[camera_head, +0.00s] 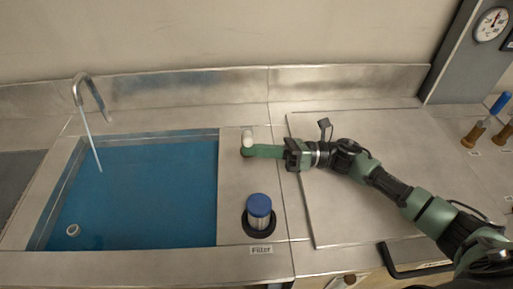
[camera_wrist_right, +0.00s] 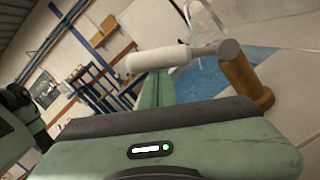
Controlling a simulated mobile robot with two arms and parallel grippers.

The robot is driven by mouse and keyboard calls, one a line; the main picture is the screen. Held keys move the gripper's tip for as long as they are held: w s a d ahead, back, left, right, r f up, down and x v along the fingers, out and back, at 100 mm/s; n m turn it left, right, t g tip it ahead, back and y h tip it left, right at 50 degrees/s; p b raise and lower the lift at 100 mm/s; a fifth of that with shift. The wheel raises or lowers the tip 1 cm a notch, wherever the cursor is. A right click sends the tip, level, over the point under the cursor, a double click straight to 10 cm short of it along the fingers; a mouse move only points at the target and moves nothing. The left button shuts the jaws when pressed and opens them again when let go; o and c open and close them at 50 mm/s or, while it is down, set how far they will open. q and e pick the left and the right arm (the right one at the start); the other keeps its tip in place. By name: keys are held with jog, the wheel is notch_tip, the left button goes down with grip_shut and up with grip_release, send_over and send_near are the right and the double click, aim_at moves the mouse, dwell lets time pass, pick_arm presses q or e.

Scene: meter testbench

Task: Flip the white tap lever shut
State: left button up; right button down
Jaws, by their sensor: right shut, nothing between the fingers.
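The white tap lever (camera_head: 247,135) stands on the steel strip right of the sink. In the right wrist view the white lever (camera_wrist_right: 158,59) runs sideways from a grey hub (camera_wrist_right: 229,49) on a brass-coloured post (camera_wrist_right: 245,82). My right gripper (camera_head: 250,151) reaches in from the right and is shut and empty, its tip right at the lever's base. In the right wrist view its green fingers (camera_wrist_right: 155,90) end just at the lever; I cannot tell whether they touch. The curved spout (camera_head: 88,82) has a thin pale stream (camera_head: 92,148) below it. My left gripper is not in view.
The sink (camera_head: 130,250) holds blue water, with a small white ring (camera_head: 72,230) at its lower left. A blue-capped filter (camera_head: 259,208) stands in front of the lever. A bare steel panel (camera_head: 330,215) lies under my right arm. Blue-handled brass valves (camera_head: 498,103) are far right.

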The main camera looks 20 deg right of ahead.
jog(key=shift+r, duration=0.1)
jog(key=shift+r+m, duration=0.2)
jog(key=shift+m, duration=0.2)
jog(key=shift+w+r+p, duration=0.1)
jog(key=shift+r+p, duration=0.05)
jog(key=shift+p, duration=0.15)
jog(key=w+d+r+m+t+h+p, duration=0.1)
jog(key=w+r+m+p, duration=0.3)
jog(key=m, duration=0.7)
jog(key=shift+w+r+h+p, duration=0.3)
jog(key=shift+w+r, duration=0.45)
jog(key=shift+r, duration=0.1)
jog(key=shift+w+d+r, duration=0.1)
jog(key=shift+d+r, duration=0.05)
